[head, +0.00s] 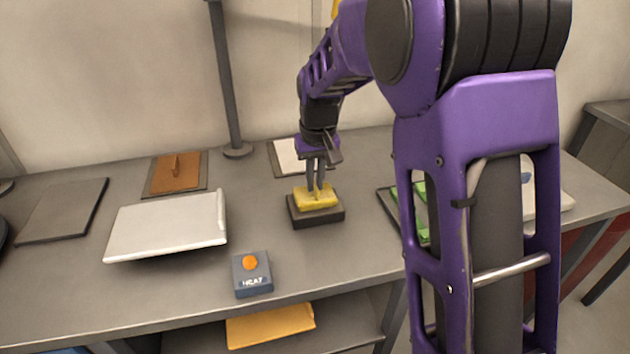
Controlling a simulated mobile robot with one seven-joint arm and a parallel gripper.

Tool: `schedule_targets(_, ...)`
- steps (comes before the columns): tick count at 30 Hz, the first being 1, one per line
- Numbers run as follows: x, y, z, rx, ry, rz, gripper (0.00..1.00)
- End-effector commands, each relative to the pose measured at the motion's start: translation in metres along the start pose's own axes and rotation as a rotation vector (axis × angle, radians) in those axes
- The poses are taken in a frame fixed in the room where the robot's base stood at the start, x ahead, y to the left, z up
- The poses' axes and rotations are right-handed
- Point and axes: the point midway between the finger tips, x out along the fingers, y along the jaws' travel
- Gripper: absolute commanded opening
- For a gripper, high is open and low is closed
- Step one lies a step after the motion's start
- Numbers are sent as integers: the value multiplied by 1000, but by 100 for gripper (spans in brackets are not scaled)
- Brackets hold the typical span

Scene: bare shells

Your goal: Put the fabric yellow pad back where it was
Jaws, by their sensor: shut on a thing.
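The yellow pad (328,201) has a small upright grip on top and is at the middle of the table. My gripper (318,188) points down and is shut on the pad's grip. A dark block (318,221) lies directly under the pad. I cannot tell whether the pad touches the block or hangs just above it. A dark empty mat (62,210) lies at the far left of the table.
A pale flat plate (165,226), a grey box with an orange button marked HEAT (252,275), a brown pad (176,173) on a dark mat and a white pad (287,155) stand around. A pole (226,80) rises behind. My arm partly hides green pieces (421,190) at right.

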Motion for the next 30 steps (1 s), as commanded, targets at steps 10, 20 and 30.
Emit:
schedule_targets(10,2,0,0,0,0,0,17)
schedule_targets(20,2,0,0,0,0,0,41)
schedule_targets(30,-29,0,-2,-1,6,0,41)
